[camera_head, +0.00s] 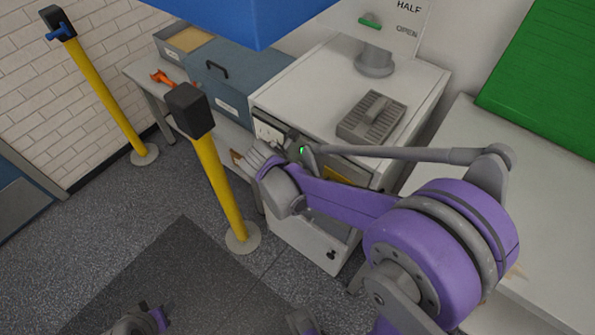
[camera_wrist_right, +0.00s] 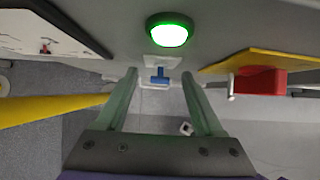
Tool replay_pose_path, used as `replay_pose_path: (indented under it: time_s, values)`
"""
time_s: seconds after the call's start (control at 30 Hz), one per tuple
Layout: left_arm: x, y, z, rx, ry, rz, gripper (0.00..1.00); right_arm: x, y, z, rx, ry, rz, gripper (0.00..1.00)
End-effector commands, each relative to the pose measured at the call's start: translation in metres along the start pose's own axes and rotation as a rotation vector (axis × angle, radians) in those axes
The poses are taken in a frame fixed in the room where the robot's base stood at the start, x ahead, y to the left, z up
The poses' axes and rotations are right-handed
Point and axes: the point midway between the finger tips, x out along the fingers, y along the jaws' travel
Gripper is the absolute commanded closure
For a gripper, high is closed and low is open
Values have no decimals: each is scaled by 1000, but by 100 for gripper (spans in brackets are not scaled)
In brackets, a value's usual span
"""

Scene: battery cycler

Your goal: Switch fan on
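In the right wrist view, a small blue toggle switch (camera_wrist_right: 160,76) sits on a pale plate on the front of a grey cabinet, below a lit green lamp (camera_wrist_right: 170,31). My right gripper (camera_wrist_right: 162,82) is open, its two green-tinted fingers apart on either side of the toggle, with nothing between them visibly gripped. Contact with the toggle cannot be told. In the head view, my right gripper (camera_head: 264,156) is at the cabinet's front and hides the toggle. Part of what seems my left gripper (camera_head: 142,316) shows at the bottom left; its fingers are unclear.
A red handle (camera_wrist_right: 262,82) on a yellow plate (camera_wrist_right: 250,62) stands out right of the toggle. The cabinet top (camera_head: 330,75) bears a grey vent (camera_head: 372,117) and a duct (camera_head: 375,62).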

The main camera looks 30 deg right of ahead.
Motion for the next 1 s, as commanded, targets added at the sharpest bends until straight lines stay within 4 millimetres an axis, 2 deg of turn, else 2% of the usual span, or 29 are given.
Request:
replay_pose_path:
  time_s: [0.17,0.27,0.6,0.7,0.83,1.0]
  values:
    - [0,0,0,0,0,0,54,-3,0,0,0,0,0,31]
    - [-2,0,-1,0,1,0,54,-13,0,0,-1,0,1,31]
    - [-9,0,-6,0,4,0,54,-80,0,0,-3,0,2,31]
    - [-10,0,-7,0,4,0,54,-94,0,0,-2,0,1,31]
    - [-11,0,-7,0,4,0,54,-105,0,0,-2,0,1,31]
    - [-11,0,-7,0,4,0,54,-108,0,0,0,0,0,31]
